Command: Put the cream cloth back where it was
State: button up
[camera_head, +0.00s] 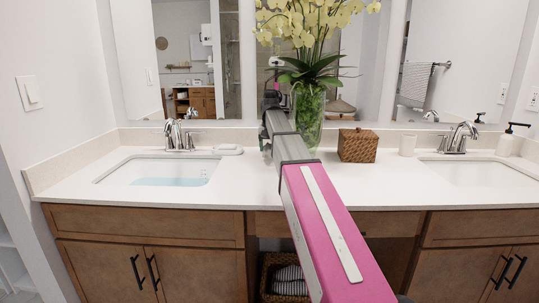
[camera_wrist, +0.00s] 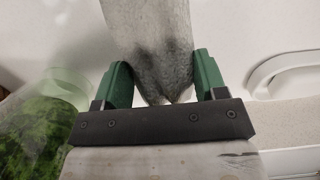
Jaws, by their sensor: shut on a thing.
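In the wrist view, my gripper (camera_wrist: 163,78) has its two green fingers on either side of a pale greyish cloth (camera_wrist: 163,25), shut on it. The cloth runs up out of the top of the picture and has dark smudges near the fingers. I take it for the cream cloth, though its colour looks grey here. In the head view, my arm reaches over the counter towards the vase, and the gripper and cloth are mostly hidden behind it.
A glass vase (camera_head: 308,118) of yellow orchids stands right beside my arm. A white dish (camera_head: 227,149) lies by the left basin (camera_head: 125,172), which holds bluish water. The counter front (camera_head: 245,195) is clear.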

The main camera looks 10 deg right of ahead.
aim_at(270, 146)
jog(key=shift+f, duration=1.6)
jog(key=shift+f, duration=0.1)
jog(key=o, duration=0.9)
jog(key=shift+c, duration=0.2)
notch_tip(270, 146, up, 11)
jog(key=shift+r, duration=0.6)
